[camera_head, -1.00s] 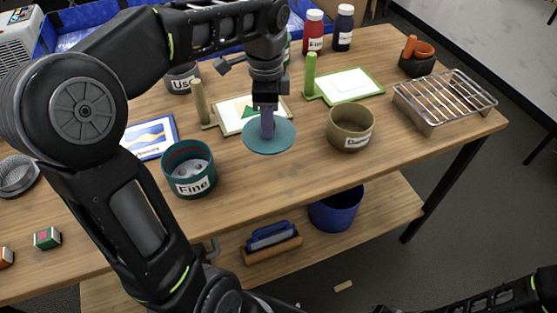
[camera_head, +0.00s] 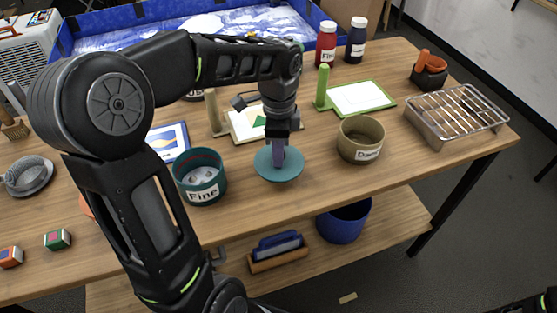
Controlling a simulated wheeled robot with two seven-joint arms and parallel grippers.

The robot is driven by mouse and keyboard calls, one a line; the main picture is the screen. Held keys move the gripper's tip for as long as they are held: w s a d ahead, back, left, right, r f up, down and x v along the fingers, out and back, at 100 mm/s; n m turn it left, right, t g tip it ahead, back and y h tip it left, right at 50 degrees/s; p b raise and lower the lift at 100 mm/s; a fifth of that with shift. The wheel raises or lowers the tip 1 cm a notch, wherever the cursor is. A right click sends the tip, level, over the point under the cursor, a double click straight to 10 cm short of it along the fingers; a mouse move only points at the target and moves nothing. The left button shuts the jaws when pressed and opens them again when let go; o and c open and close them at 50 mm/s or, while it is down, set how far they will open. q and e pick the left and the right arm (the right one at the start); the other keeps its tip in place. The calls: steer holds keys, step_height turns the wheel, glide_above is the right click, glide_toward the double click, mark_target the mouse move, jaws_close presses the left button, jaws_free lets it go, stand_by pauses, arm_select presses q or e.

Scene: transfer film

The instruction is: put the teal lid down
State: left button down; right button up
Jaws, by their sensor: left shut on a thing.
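The teal lid (camera_head: 266,173) is a flat round disc at the middle of the wooden table, between the teal pot labelled "Fine" (camera_head: 201,187) and the olive-brown pot (camera_head: 361,139). My left gripper (camera_head: 279,160) points down from above and is shut on the lid's middle, where its fingers hide the grip. The lid looks level and at or very close to the tabletop; I cannot tell if it touches. The teal pot is open on top, with pale things inside. My right gripper is not in view; only a bit of dark arm shows at the lower right corner.
A wire rack (camera_head: 457,113) stands at the right. Framed screens with handles, one green (camera_head: 362,97), lie behind the pots. Red (camera_head: 326,45) and dark bottles stand at the back. The table (camera_head: 300,199) is clear in front of the lid.

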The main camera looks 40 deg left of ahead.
arm_select(q)
steer(key=shift+f, duration=1.85)
steer(key=shift+f, duration=0.1)
steer(key=c, duration=1.2)
jaws_free()
steer(key=shift+o, duration=0.2)
step_height(320, 180, up, 12)
steer(key=shift+r, duration=0.15)
